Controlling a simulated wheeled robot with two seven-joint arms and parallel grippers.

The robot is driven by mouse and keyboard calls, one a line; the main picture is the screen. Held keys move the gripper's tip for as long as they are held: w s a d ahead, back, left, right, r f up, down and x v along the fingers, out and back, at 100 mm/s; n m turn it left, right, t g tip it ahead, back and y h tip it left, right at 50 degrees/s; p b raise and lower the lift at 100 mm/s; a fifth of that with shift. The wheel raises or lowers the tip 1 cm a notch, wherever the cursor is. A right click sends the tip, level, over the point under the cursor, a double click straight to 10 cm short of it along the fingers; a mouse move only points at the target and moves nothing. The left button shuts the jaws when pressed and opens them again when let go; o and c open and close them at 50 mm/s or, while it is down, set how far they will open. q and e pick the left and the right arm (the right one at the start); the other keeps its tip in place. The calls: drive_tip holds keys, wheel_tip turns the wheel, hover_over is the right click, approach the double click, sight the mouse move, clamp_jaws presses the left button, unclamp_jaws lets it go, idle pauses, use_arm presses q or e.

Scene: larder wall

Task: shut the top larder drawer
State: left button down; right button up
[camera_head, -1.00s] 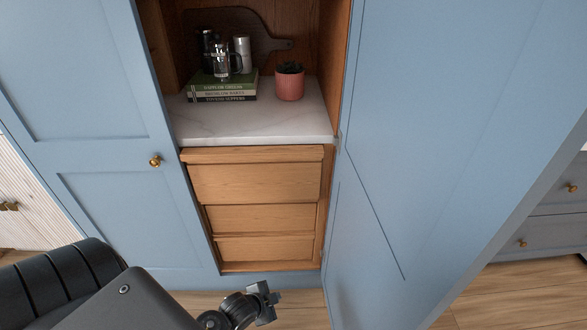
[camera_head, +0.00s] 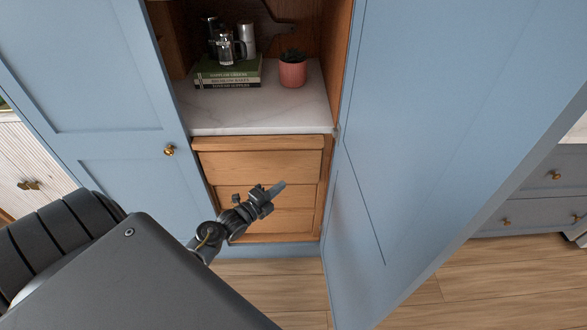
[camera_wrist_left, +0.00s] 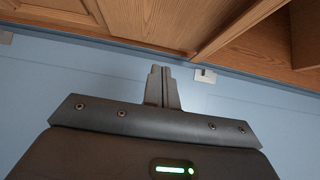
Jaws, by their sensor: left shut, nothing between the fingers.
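The top larder drawer (camera_head: 260,165) has a plain light-wood front and sits just under the white marble shelf in the head view. I cannot tell from here how far its front stands out. My left gripper (camera_head: 279,187) is shut and empty, with its fingertips in front of the drawer stack, near the top drawer's lower edge in the picture. Contact with the wood does not show. In the left wrist view the shut fingers (camera_wrist_left: 161,75) point toward wooden panels (camera_wrist_left: 150,18) beyond a blue surface. My right gripper is out of view.
A large blue door (camera_head: 420,130) stands open right of the drawers. A closed blue door with a brass knob (camera_head: 169,151) is on the left. Wooden floor shows below.

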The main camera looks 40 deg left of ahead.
use_arm(q)
drive_tip(key=b, duration=0.3)
approach(302, 161)
drive_tip(key=w+d, duration=0.2)
drive_tip(key=d, duration=0.1)
drive_tip(key=w+a, duration=0.1)
drive_tip(key=w+a+b, duration=0.1)
drive_tip(key=w, duration=0.1)
drive_tip(key=shift+w+a+f, duration=0.1)
drive_tip(key=shift+w+f, duration=0.1)
drive_tip(key=shift+w+r, duration=0.1)
drive_tip(key=shift+w, duration=0.05)
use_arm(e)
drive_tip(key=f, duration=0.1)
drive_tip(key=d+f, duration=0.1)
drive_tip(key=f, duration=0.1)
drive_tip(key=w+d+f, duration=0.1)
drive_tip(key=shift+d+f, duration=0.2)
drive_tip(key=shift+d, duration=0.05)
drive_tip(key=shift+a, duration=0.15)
